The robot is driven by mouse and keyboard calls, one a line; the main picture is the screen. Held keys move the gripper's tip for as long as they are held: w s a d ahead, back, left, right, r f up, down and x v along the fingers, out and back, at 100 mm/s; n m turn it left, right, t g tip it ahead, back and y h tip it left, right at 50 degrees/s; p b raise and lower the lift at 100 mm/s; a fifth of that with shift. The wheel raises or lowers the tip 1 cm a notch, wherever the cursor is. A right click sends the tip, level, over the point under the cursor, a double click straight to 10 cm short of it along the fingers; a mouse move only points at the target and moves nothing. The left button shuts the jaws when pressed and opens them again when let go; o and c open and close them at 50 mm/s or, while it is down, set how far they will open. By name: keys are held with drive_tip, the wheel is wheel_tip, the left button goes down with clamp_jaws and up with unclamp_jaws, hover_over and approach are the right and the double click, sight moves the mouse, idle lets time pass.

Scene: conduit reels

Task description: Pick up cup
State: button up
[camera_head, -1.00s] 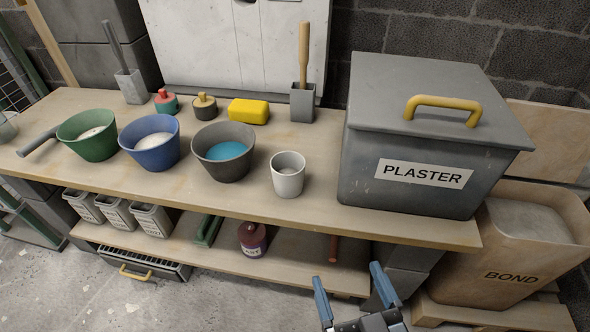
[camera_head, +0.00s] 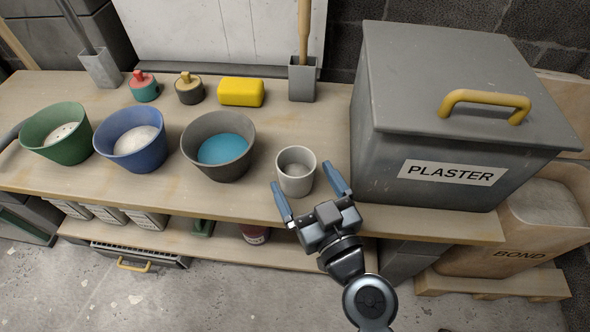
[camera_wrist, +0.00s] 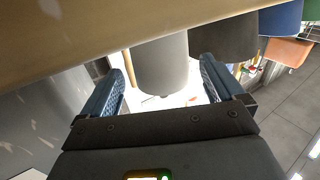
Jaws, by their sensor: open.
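A light grey cup (camera_head: 295,172) stands upright near the front edge of the workbench, between the dark grey bowl and the plaster box. My gripper (camera_head: 311,189) is open at the bench's front edge, with its blue fingers on either side of the cup's near part. In the wrist view the cup (camera_wrist: 162,66) is between the two fingers of my gripper (camera_wrist: 166,84), with space on both sides. I cannot tell whether either finger touches it.
The plaster box (camera_head: 440,165) stands close on the right. The dark grey bowl (camera_head: 216,160), blue bowl (camera_head: 130,150) and green bowl (camera_head: 55,145) stand to the left. A yellow block (camera_head: 241,92) and a grey holder (camera_head: 303,85) with a wooden handle are behind. A lower shelf (camera_head: 175,236) lies below.

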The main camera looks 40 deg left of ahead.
drive_tip(key=shift+x, duration=1.95)
drive_tip(key=shift+c, duration=0.3)
drive_tip(key=c, duration=1)
